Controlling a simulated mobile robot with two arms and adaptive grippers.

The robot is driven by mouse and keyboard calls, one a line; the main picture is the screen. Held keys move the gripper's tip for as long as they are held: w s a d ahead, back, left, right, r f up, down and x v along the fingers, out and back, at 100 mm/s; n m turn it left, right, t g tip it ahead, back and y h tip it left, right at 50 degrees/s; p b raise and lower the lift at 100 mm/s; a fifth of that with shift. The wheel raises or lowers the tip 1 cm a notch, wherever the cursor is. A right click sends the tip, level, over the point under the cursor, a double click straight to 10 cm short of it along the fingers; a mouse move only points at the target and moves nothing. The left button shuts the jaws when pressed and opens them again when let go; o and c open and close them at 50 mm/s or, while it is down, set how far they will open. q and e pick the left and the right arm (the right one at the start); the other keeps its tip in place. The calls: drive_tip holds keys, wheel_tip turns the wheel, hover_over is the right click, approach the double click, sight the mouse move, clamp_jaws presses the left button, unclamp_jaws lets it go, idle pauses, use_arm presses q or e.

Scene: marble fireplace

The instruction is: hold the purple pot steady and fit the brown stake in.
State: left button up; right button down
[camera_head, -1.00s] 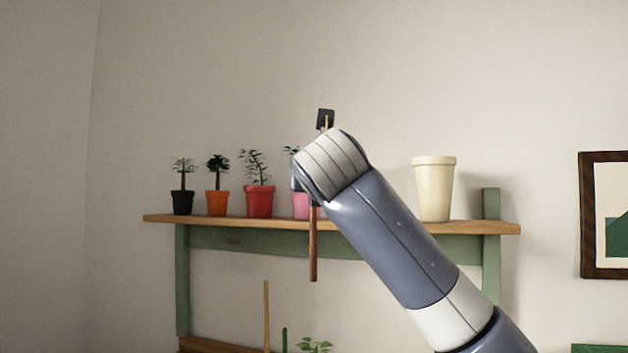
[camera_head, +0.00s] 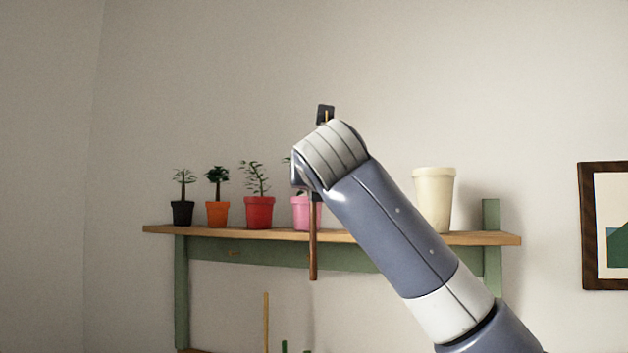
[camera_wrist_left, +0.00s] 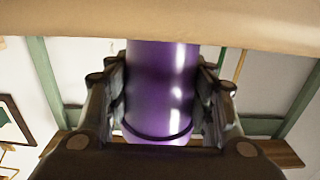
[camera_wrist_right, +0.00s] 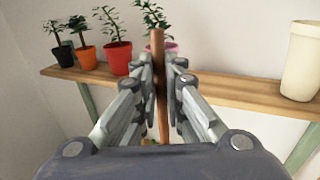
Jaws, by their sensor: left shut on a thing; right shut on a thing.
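The brown stake (camera_head: 313,245) hangs upright below my right arm's wrist in the head view. In the right wrist view my right gripper (camera_wrist_right: 163,75) is shut on the stake (camera_wrist_right: 157,42), which stands out beyond the fingertips. In the left wrist view my left gripper (camera_wrist_left: 161,85) is shut on the purple pot (camera_wrist_left: 160,65), with a finger on each side of it. The pot's top opening cannot be made out. The purple pot and my left gripper are not in the head view, so how the stake lies to the pot cannot be told.
A wooden shelf (camera_head: 270,234) on the wall bears several small potted plants, among them a red pot (camera_head: 259,212) and a pink pot (camera_head: 302,212), and a cream pot (camera_head: 433,200). A tan surface (camera_wrist_left: 250,22) crosses the top of the left wrist view.

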drive_tip(key=shift+r, duration=1.25)
use_arm(q)
drive_tip(key=o, duration=1.3)
drive_tip(key=v, duration=1.2)
